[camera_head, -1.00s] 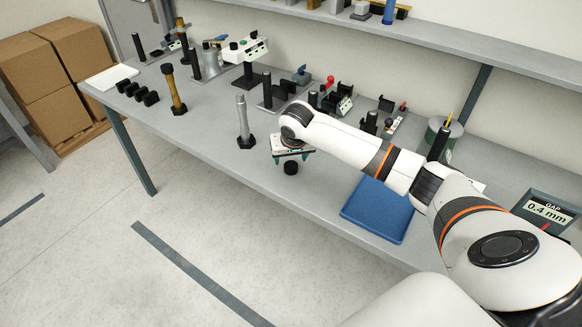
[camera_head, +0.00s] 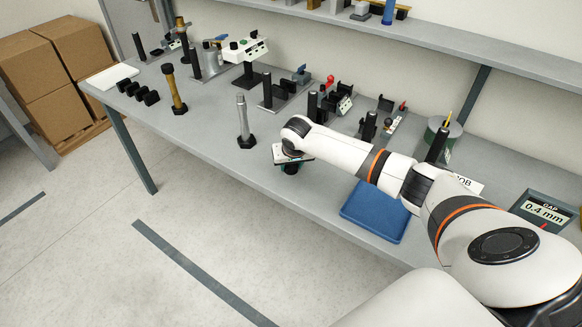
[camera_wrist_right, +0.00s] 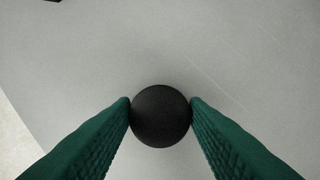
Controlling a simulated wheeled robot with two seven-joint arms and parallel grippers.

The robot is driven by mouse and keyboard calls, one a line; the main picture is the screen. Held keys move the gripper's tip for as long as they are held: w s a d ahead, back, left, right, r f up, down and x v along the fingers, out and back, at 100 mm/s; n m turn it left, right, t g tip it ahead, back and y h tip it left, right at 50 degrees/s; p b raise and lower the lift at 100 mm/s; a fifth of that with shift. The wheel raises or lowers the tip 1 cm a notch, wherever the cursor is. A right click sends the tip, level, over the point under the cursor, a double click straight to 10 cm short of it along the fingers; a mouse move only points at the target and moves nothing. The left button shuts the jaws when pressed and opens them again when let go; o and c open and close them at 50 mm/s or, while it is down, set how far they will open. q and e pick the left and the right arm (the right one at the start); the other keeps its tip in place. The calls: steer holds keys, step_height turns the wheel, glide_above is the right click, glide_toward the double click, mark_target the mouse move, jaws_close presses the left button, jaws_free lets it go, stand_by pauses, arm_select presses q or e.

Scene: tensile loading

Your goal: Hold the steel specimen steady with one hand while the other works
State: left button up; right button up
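A silver steel specimen (camera_head: 243,122) stands upright on a dark hexagonal foot near the table's front edge. A brass-coloured specimen (camera_head: 174,90) of similar shape stands further left. My right gripper (camera_head: 291,165) is low over the table, right of the steel specimen and apart from it. Its green fingers (camera_wrist_right: 160,108) stand on either side of a small black round piece (camera_wrist_right: 160,116), whose edges meet the fingertips in the wrist view. Whether they grip it or only flank it is unclear. In the head view this piece (camera_head: 291,170) is mostly hidden under the gripper. My left gripper is not in view.
A blue mat (camera_head: 375,211) lies right of the gripper, near the front edge. Several black posts and fixtures line the back, with a green round container (camera_head: 452,131) and a gap display (camera_head: 546,210) at the right. The table front between the specimens is clear.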

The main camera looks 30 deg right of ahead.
mark_target(292, 166)
steer(key=c, duration=0.5)
step_height(292, 166, up, 10)
steer(key=b, duration=0.1)
stand_by(0.4)
